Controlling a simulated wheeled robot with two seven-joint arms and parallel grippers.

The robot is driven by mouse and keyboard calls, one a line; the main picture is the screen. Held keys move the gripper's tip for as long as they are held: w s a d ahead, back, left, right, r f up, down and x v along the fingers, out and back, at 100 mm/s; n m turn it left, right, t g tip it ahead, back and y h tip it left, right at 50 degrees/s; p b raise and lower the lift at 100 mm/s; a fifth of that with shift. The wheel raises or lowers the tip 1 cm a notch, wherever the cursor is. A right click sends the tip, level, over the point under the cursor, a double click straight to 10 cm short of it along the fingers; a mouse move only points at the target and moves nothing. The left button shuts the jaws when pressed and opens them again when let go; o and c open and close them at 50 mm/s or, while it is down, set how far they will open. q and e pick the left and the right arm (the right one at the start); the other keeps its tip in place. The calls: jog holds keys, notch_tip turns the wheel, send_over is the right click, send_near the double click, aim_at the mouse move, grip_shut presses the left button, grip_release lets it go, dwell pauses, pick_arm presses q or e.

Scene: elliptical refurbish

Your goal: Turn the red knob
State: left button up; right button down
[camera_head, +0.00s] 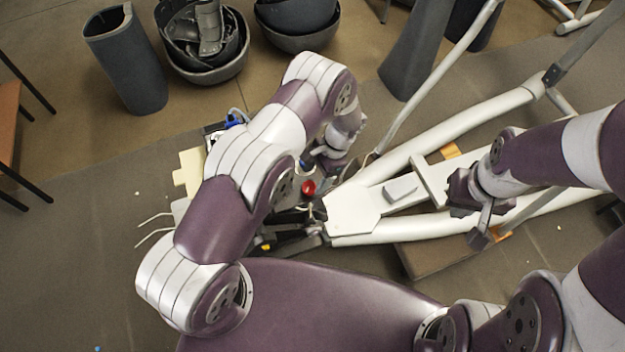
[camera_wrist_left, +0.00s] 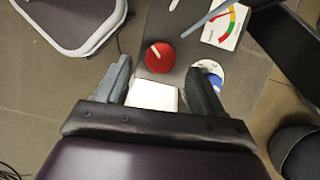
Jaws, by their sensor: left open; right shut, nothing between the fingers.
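The red knob (camera_wrist_left: 160,57) is round with a white pointer line, and shows in the left wrist view just beyond my left fingertips, between their lines. It also shows in the head view as a small red ball-like shape (camera_head: 308,187), beside my left gripper (camera_head: 322,160). In the left wrist view my left gripper (camera_wrist_left: 158,75) is open with nothing between its fingers; the knob appears apart from them. My right gripper (camera_head: 470,225) is at the right over the white frame, shut and empty. My left arm hides part of the knob's surroundings.
A dial gauge with coloured bands (camera_wrist_left: 226,25) sits right of the knob on a dark panel. White tubular framework (camera_head: 440,215) fills the right side. Dark bins (camera_head: 125,60) and bowls (camera_head: 205,60) stand at the back. Floor at the left is mostly clear.

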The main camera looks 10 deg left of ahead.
aim_at(309, 186)
pick_arm(q)
jog(key=x, duration=0.2)
jog(key=shift+s+a+f, duration=0.15)
jog(key=shift+a+f, duration=0.1)
jog(key=shift+f, duration=0.05)
jog(key=shift+s+f, duration=0.2)
jog(key=shift+f, duration=0.1)
jog(key=shift+w, duration=0.1)
jog(key=shift+f, duration=0.1)
jog(key=shift+a, duration=0.1)
jog(key=c, duration=1)
